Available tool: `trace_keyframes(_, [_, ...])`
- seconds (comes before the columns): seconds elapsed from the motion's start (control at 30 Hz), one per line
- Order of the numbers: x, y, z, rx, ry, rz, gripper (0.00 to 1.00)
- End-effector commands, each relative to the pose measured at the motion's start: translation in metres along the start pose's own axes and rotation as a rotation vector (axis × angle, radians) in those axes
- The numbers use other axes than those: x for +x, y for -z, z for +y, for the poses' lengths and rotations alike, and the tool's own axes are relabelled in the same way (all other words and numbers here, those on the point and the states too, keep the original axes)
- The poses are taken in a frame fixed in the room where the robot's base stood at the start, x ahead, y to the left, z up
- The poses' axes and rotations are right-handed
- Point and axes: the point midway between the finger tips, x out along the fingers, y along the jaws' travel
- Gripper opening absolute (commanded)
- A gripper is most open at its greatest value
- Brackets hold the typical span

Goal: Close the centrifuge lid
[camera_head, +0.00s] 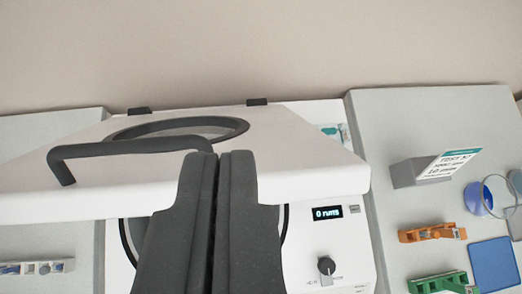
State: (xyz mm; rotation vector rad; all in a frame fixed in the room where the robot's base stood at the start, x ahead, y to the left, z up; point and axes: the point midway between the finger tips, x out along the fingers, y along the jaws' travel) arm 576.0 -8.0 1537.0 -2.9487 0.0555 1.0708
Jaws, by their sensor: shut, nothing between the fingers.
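The centrifuge (348,252) is white, with a small display and a black knob on its front panel. Its white lid (290,155) is raised above the body. Parts of a dark round chamber rim show below the lid's front edge. The lid carries a dark oval window ring and a dark bar handle (120,149). Two dark hinges sit at its back edge. My gripper (221,156) is shut and empty. Its fingertips overlap the lid's front edge beside the right end of the handle. I cannot tell whether they touch it. My fingers hide the chamber's middle.
On the right bench (400,115) stand a grey block with a label (425,170), an orange rack (430,233), a green rack (438,283), a blue pad (494,263) and a round clear lens. A rack (35,267) lies at the lower left. A plain wall is behind.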

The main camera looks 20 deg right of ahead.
Motion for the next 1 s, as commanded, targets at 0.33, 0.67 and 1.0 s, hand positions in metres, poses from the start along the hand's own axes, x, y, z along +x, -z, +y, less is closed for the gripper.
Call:
trace_keyframes(0.33, [0.037,0.021,0.009,-0.007,0.007,-0.283,0.0])
trace_keyframes(0.67, [0.057,0.016,0.016,-0.022,0.023,-0.491,0.0])
trace_keyframes(1.0, [0.071,0.004,0.018,-0.026,0.028,-0.538,0.0])
